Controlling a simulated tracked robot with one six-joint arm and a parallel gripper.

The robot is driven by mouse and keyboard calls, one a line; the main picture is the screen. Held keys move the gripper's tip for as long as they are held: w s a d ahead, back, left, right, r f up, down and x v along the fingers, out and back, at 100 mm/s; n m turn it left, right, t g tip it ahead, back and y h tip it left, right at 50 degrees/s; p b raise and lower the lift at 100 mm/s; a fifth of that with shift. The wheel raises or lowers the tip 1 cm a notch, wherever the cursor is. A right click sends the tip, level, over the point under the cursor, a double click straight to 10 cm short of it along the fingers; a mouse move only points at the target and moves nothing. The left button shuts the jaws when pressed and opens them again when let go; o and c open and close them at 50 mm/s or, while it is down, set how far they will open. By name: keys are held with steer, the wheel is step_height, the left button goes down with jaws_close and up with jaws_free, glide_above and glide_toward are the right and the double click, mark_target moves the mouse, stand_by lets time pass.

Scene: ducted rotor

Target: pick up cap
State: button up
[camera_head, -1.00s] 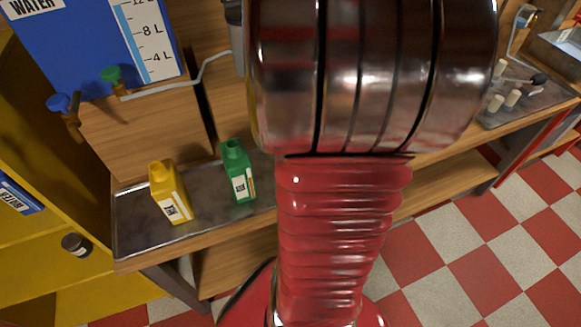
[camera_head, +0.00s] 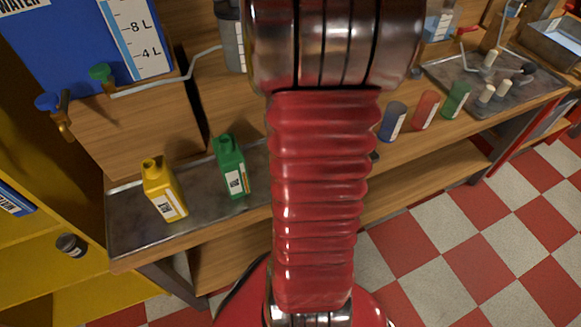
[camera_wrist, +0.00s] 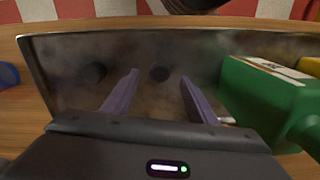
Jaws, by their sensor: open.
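I cannot tell how far the fingers are above the tray. My gripper (camera_wrist: 159,77) is open, its two purple fingers spread and nothing held. In the head view my arm hides the gripper. A small dark thing (camera_head: 375,156) shows just right of the arm there; I cannot tell if it is a cap.
A green bottle (camera_wrist: 265,92) stands close right of my fingers; it also shows in the head view (camera_head: 231,170) beside a yellow bottle (camera_head: 161,190). Blue (camera_head: 392,122), red (camera_head: 426,110) and green (camera_head: 456,100) containers stand right of my arm on the bench.

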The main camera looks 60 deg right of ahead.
steer(key=shift+w+f, duration=0.15)
steer(key=shift+f, duration=2.45)
steer(key=shift+c, duration=0.3)
steer(key=c, duration=1)
